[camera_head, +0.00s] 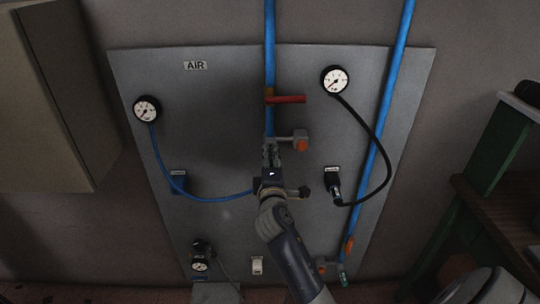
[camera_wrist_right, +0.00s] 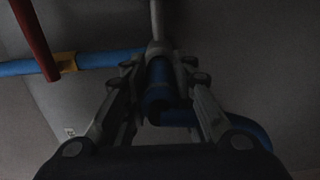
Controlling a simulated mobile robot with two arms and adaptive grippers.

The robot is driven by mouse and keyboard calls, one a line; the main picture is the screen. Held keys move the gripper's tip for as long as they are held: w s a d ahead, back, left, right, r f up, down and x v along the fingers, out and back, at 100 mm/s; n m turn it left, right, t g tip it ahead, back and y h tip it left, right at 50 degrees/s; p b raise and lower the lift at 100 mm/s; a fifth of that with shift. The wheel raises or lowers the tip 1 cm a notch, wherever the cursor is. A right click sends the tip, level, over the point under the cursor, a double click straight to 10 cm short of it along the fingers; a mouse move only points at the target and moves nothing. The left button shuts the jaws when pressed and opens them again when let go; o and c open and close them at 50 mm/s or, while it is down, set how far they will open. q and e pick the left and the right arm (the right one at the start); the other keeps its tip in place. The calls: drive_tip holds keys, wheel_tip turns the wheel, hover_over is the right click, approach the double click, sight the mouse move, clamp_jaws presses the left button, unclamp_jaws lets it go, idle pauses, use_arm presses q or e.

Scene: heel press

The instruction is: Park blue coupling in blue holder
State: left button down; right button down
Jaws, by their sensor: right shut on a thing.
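My right gripper (camera_head: 270,155) is in front of the middle of the grey panel, just below the grey fitting at the lower end of the blue pipe. It is shut on the blue coupling (camera_wrist_right: 158,82), which shows between the fingers in the right wrist view (camera_wrist_right: 160,88). The fingers mostly hide the coupling in the head view. A blue hose (camera_head: 215,198) runs from it to the left gauge. The blue holder (camera_head: 178,184) is on the panel to the left of the gripper, below a small label, with the hose passing in front. My left gripper is not in view.
A blue pipe (camera_head: 270,40) with a red lever (camera_head: 290,99) runs down to a fitting with an orange knob (camera_head: 302,146). A black hose (camera_head: 386,150) hangs from the right gauge (camera_head: 334,80) to a black holder (camera_head: 332,176). A cabinet (camera_head: 50,100) stands left.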

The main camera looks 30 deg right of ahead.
drive_tip(key=shift+v, duration=2.6)
drive_tip(key=shift+s+p, duration=0.1)
drive_tip(key=shift+p, duration=0.2)
drive_tip(key=shift+a, duration=0.1)
